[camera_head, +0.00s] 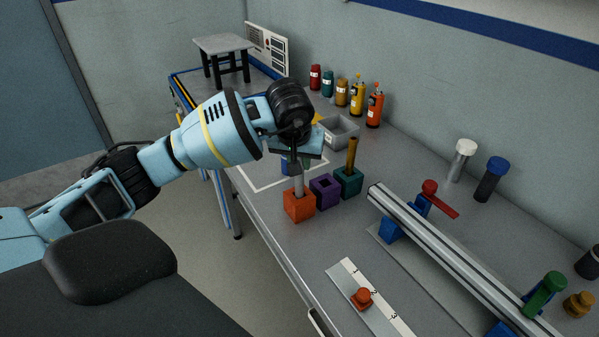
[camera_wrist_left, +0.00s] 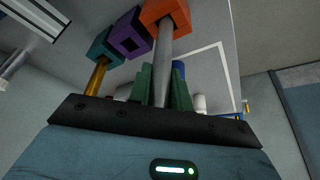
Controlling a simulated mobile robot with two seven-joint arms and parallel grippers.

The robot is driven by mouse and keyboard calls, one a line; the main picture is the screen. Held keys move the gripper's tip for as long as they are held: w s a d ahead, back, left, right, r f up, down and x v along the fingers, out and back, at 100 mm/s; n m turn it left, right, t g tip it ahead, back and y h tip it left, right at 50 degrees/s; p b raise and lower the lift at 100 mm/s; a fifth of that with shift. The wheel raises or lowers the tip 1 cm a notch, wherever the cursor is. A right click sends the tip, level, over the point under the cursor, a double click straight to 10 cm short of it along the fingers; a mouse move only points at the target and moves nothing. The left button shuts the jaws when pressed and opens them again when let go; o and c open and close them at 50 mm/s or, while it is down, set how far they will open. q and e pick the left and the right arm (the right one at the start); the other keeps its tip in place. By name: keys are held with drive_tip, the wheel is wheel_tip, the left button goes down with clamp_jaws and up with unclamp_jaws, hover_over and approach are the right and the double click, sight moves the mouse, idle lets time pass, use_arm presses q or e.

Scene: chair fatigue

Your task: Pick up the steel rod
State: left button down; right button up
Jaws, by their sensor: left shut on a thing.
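The steel rod (camera_head: 298,185) is a grey cylinder that stands upright, its lower end at the orange block (camera_head: 299,206). My left gripper (camera_head: 296,164) is above that block with its fingers around the upper part of the rod. In the left wrist view the rod (camera_wrist_left: 162,65) runs between the two green fingers (camera_wrist_left: 162,88), which are shut on it. Its far end meets the socket of the orange block (camera_wrist_left: 166,14); how deep it sits is hidden. My right gripper is not in view.
A purple block (camera_head: 325,191) and a teal block (camera_head: 348,183) holding a brass-coloured rod (camera_head: 351,155) stand close on the right. A grey bin (camera_head: 338,131) is behind. A metal rail (camera_head: 450,255) with clamps and a numbered strip (camera_head: 368,300) lie nearer. Bottles (camera_head: 357,97) line the wall.

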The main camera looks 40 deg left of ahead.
use_arm(q)
wheel_tip(320, 180, up, 6)
drive_tip(key=shift+r, duration=0.1)
idle(0.7)
idle(0.3)
